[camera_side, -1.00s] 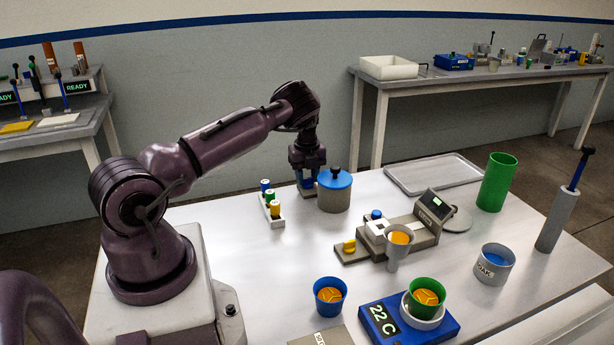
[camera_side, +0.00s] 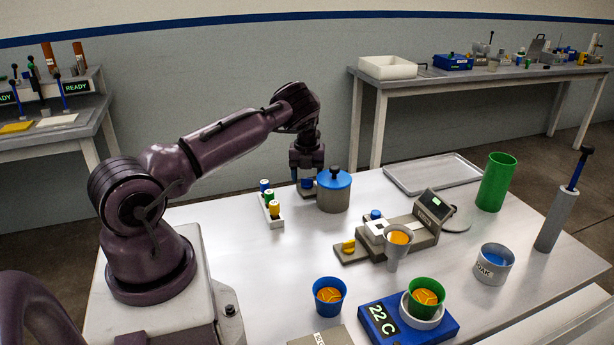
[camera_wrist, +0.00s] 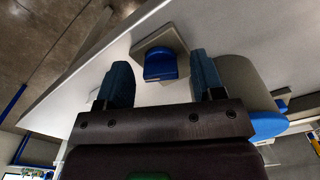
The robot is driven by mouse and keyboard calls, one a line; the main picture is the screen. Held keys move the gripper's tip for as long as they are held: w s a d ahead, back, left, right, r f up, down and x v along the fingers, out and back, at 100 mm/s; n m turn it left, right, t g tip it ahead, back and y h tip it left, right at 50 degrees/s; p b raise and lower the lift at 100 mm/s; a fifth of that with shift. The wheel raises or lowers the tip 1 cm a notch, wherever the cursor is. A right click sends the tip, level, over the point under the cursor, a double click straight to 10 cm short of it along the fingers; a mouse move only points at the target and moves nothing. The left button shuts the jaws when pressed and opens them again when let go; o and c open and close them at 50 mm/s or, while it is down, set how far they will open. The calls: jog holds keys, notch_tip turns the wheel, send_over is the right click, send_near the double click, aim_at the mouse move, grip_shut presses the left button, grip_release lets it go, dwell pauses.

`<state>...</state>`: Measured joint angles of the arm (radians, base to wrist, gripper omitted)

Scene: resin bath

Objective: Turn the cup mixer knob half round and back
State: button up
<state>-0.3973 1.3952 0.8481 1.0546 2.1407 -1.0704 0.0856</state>
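In the wrist view a blue knob (camera_wrist: 160,64) stands on a small grey square base (camera_wrist: 150,38). My gripper (camera_wrist: 160,75) is open, with one dark blue finger on each side of the knob's line and clear gaps to it. In the side view my gripper (camera_side: 307,180) points down just left of a grey pot with a blue lid (camera_side: 334,180); the knob there is mostly hidden. A yellow knob (camera_side: 348,246) sits on the low plate of a grey machine (camera_side: 425,225) with a dark display, which has a grey cup (camera_side: 397,250) at its front.
The pot stands close beside my gripper. A rack (camera_side: 271,207) with several coloured vials is to its left. A grey tray (camera_side: 433,174), a green cylinder (camera_side: 496,182), a blue cup (camera_side: 329,297) and a blue 22 C unit (camera_side: 440,327) are farther off. The left middle of the table is clear.

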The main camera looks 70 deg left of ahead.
jog(key=shift+r, duration=0.1)
notch_tip(320, 180, up, 13)
dwell(0.5)
